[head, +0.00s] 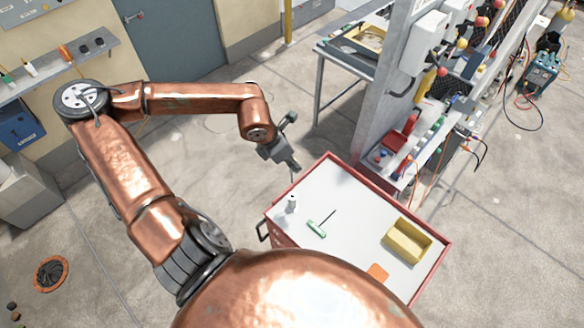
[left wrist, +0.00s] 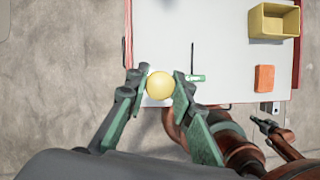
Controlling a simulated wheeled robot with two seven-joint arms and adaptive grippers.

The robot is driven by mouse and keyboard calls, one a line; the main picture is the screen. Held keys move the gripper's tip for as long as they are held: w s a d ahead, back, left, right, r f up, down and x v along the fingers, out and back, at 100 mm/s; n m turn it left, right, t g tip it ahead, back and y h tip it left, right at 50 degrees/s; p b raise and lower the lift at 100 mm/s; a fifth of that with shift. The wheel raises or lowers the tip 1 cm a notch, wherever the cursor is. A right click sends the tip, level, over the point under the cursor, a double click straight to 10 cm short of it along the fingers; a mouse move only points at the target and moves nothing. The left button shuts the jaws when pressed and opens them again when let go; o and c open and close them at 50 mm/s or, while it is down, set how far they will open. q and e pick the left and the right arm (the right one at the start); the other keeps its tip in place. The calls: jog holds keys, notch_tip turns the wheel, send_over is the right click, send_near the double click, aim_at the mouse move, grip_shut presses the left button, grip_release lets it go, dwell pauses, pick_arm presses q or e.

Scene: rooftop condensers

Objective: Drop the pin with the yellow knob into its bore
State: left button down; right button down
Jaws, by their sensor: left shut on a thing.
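My left gripper (head: 293,165) is above the far left corner of the tool cart. It is shut on the yellow knob (left wrist: 160,85) of the pin, and the left wrist view shows the knob between its fingers (left wrist: 157,88). In the head view the knob is hidden by the gripper, and a thin shaft seems to point down below it. A small white upright piece (head: 291,203) stands on the cart top below the gripper, apart from it. No bore opening can be made out. My right gripper (left wrist: 268,126) shows small at the lower right of the left wrist view.
The red-edged cart (head: 345,190) has a pale top. A green-handled tool (head: 317,229), a yellow open bin (head: 408,241) and an orange block (head: 378,271) lie on it. A metal post and equipment bench (head: 400,160) stand behind it at right.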

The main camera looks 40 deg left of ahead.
pick_arm(q)
jog(key=shift+r+p, duration=1.05)
jog(key=shift+r, duration=1.45)
jog(key=shift+r+p, duration=0.85)
jog(key=shift+r, duration=1.5)
